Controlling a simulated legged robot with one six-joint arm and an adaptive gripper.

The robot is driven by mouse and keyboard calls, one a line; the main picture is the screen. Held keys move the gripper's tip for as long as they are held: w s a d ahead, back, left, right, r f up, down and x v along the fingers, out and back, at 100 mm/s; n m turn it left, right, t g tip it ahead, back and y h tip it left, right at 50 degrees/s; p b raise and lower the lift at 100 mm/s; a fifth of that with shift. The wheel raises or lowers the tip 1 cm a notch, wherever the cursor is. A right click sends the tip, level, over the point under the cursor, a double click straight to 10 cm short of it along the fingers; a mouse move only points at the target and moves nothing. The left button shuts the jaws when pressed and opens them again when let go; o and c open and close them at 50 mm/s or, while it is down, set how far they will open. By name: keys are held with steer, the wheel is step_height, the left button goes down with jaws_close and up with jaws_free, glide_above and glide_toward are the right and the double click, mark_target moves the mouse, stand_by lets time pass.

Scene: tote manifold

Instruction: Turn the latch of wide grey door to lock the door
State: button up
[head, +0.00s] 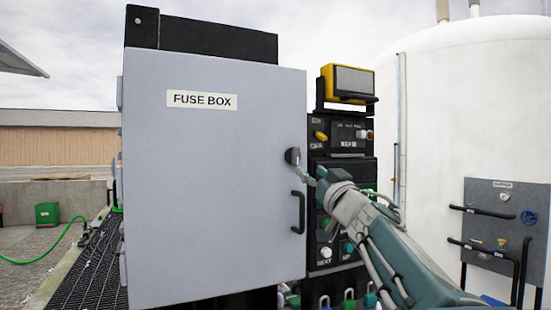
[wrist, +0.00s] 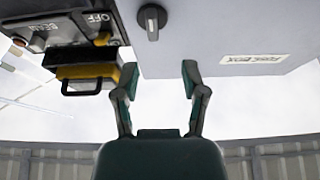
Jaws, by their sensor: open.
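The wide grey door (head: 210,200) carries a FUSE BOX label and fills the middle of the head view. It looks shut, though its right edge does not show clearly whether it is flush. Its dark latch knob (head: 292,156) is near the right edge, above a black handle (head: 299,212). My gripper (head: 309,175) is just right of and below the knob. In the wrist view the knob (wrist: 151,20) lies beyond the fingertips, roughly in line with the gap between them. My gripper (wrist: 159,68) is open and empty there, apart from the knob.
A black control panel (head: 341,140) with switches and a yellow-framed box (head: 347,84) stands right of the door. A white tank (head: 450,110) is farther right, with a grey valve panel (head: 507,225). A grated walkway (head: 85,275) runs at the left.

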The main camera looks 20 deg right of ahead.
mark_target(298, 157)
steer(key=x, duration=0.2)
steer(key=d+x, duration=0.1)
steer(key=x, duration=0.4)
steer(key=shift+w+d, duration=0.2)
steer(key=shift+w, duration=0.25)
steer(key=shift+w+a+r, duration=0.15)
steer(key=shift+w+a, duration=0.2)
steer(key=shift+a, duration=0.1)
steer(key=shift+d, duration=0.2)
jaws_close()
